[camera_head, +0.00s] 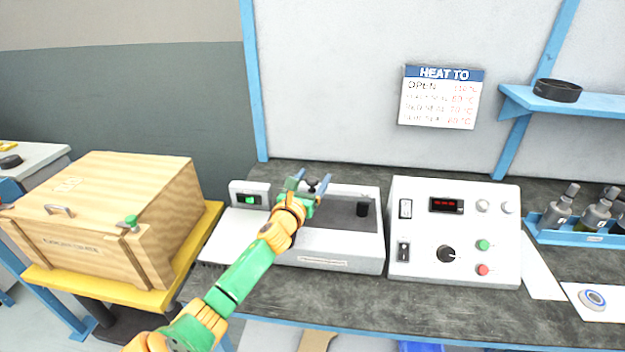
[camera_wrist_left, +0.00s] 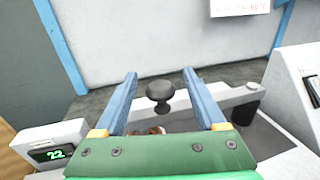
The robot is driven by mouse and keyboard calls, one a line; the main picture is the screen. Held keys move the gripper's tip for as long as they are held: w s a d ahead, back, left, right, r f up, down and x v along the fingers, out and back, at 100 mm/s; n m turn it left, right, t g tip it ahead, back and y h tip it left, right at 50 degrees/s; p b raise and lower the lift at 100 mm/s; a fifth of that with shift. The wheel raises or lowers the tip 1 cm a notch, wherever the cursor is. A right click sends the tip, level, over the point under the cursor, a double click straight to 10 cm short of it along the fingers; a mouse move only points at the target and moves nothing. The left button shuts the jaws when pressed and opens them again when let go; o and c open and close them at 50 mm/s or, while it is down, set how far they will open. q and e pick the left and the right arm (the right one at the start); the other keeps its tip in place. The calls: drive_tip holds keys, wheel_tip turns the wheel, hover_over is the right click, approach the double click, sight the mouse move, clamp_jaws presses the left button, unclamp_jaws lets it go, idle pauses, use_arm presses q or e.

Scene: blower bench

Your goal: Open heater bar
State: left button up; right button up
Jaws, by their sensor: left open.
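The heater bar unit (camera_head: 334,262) is a low grey-white box on the bench, left of the control box. A dark round knob (camera_wrist_left: 160,91) on its top stands between my left gripper's fingers in the left wrist view; no contact shows. The knob also shows in the head view (camera_head: 312,187). My left gripper (camera_head: 307,180) is open, its two blue fingers on either side of the knob and above the unit. It also shows in the left wrist view (camera_wrist_left: 159,82). A black cylinder (camera_head: 362,209) stands on the unit's right side. My arm hides part of the unit. My right gripper is not in view.
A white control box (camera_head: 455,267) with switches and buttons stands right of the unit. A small display box (camera_head: 250,196) is at its left. A wooden crate (camera_head: 95,225) stands further left. A blue bottle rack (camera_head: 580,235) is at the right. The wall rises behind.

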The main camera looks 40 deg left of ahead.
use_arm(q)
drive_tip(key=shift+s, duration=0.1)
drive_tip(key=shift+r, duration=0.1)
drive_tip(key=shift+c, duration=1.1)
clamp_jaws()
